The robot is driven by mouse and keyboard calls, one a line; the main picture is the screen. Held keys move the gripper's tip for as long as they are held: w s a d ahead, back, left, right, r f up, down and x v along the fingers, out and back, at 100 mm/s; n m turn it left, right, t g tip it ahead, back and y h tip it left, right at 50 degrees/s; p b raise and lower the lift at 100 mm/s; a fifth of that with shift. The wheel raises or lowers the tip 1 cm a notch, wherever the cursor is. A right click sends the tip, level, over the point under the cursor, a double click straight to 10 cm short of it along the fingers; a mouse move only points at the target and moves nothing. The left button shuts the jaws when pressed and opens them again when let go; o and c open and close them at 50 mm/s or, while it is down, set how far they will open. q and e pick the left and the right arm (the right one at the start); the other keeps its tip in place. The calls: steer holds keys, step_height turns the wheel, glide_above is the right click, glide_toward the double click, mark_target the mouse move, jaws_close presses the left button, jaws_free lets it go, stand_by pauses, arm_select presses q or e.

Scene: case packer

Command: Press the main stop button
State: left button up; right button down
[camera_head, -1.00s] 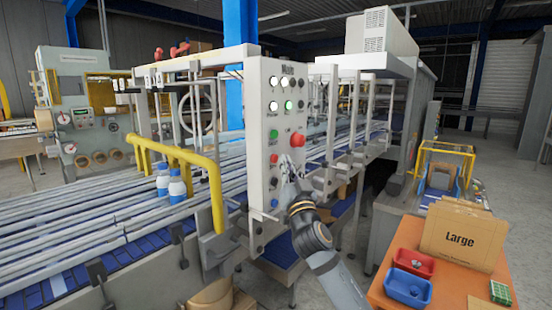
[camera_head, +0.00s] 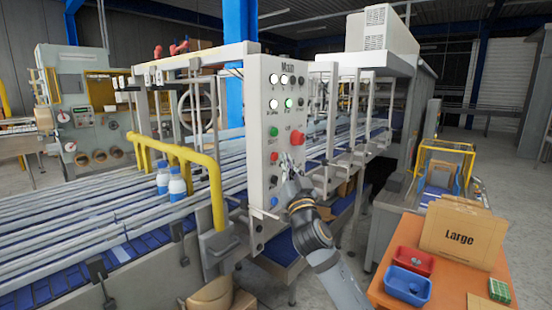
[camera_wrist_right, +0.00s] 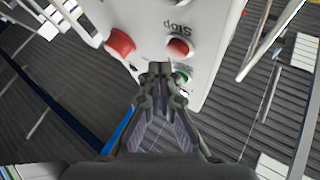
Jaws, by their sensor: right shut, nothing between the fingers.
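The white control panel (camera_head: 259,180), headed "Main", stands upright at the middle of the head view. A small red button (camera_head: 273,157) sits below a green button (camera_head: 274,131). In the wrist view the red button (camera_wrist_right: 180,47) has the word "Stop" beside it, upside down, with the green button (camera_wrist_right: 181,77) near it. A larger red mushroom button (camera_head: 297,138) is to the right on the panel; it also shows in the wrist view (camera_wrist_right: 120,42). My right gripper (camera_wrist_right: 160,70) is shut and empty, its tips in front of the panel close to these buttons. I cannot tell any contact. My left gripper is not in view.
Lit white lamps (camera_head: 288,103) and a blue button (camera_head: 274,201) are on the panel. A yellow rail (camera_head: 214,185) and conveyor (camera_head: 90,220) with two bottles (camera_head: 177,186) lie left. An orange table (camera_head: 385,292) with trays and a "Large" box (camera_head: 455,240) stands right.

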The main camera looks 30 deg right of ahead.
steer(key=shift+w, duration=0.15)
steer(key=shift+w+a, duration=0.15)
steer(key=shift+w, duration=0.15)
steer(key=shift+w+a, duration=0.2)
steer(key=shift+w, duration=0.25)
stand_by(0.9)
steer(key=shift+s+d+b, duration=0.1)
steer(key=shift+s+b, duration=0.05)
steer(key=shift+b, duration=0.15)
steer(key=shift+s+d+b, duration=0.25)
steer(key=shift+s+b, duration=0.2)
steer(key=shift+s, duration=0.25)
